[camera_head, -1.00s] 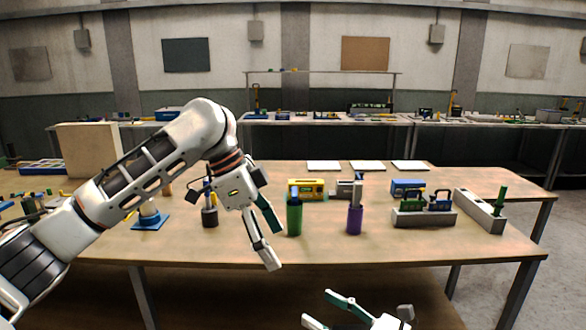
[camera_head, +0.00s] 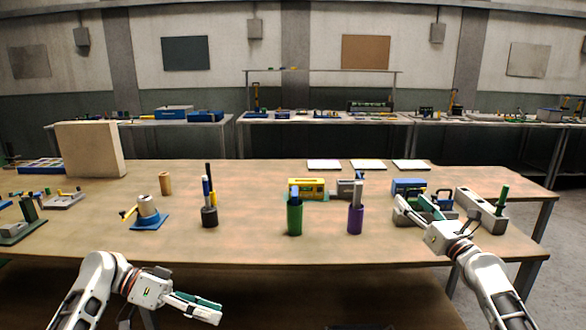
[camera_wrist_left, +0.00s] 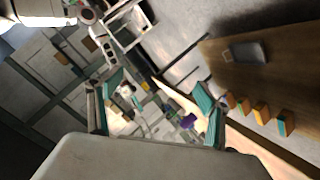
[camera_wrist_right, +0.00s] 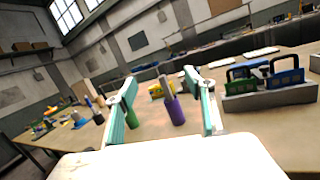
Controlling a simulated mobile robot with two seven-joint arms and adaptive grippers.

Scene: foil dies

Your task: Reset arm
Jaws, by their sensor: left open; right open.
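My left gripper (camera_head: 218,308) is open and empty, low in front of the table's near edge at the left of the head view. Its two teal-padded fingers stand apart in the left wrist view (camera_wrist_left: 158,90). My right gripper (camera_head: 413,207) is open at the right of the head view, overlapping the grey block with handled pieces. In the right wrist view its fingers (camera_wrist_right: 160,85) are spread with nothing gripped; a purple cup (camera_wrist_right: 176,111) shows beyond, between them. The right gripper partly hides the grey block in the head view.
On the wooden table (camera_head: 260,250) stand a green cup (camera_head: 294,219), the purple cup (camera_head: 355,221), a dark holder (camera_head: 209,217), a blue-based device (camera_head: 149,216) and a yellow box (camera_head: 306,184). A grey block with a green piece (camera_head: 482,210) sits at the right. The table's front middle is bare.

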